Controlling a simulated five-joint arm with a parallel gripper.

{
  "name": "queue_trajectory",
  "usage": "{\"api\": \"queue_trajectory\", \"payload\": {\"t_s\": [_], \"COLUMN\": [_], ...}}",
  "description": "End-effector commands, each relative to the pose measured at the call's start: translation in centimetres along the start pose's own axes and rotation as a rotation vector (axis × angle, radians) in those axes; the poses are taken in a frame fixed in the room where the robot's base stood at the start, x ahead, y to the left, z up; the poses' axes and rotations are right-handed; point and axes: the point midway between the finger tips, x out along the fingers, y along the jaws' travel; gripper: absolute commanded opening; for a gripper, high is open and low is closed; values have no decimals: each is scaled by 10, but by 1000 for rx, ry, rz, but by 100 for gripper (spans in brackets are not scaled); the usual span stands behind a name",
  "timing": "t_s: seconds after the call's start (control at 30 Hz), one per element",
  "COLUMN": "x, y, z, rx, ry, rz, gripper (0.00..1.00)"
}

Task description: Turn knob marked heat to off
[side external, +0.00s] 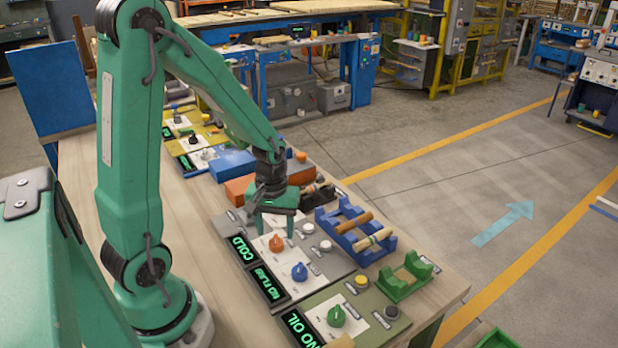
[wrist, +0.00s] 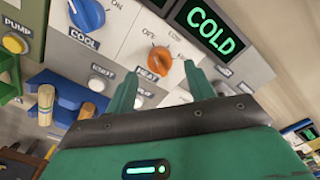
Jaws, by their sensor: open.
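The heat knob is orange and sits on a white plate. In the wrist view the orange knob (wrist: 159,60) is above its HEAT label, just past and between my fingertips, with a gap on each side. In the side view the orange knob (side external: 276,243) is just below my gripper (side external: 276,226), which points down over the panel. My gripper (wrist: 159,72) is open and empty; I cannot tell whether the fingertips reach knob height. Small words ring the knob; which one it points at is unclear. The display (wrist: 210,25) beside it reads COLD.
A blue knob (side external: 299,271) labelled COOL and a green knob (side external: 336,316) are on neighbouring panels. A blue rack (side external: 345,232) with wooden pieces and a green rack (side external: 405,277) stand along the table's far edge. An orange-brown block (side external: 240,190) is behind the gripper.

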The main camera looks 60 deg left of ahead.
Motion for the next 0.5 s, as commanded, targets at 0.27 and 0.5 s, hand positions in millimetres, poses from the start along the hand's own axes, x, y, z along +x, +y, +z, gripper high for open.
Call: {"api": "queue_trajectory", "payload": {"t_s": [0.27, 0.5], "x": [-32, -45], "y": [0, 0], "z": [-1, 0], "rx": [0, -1], "ry": [3, 1], "rz": [2, 1], "gripper": [54, 54]}}
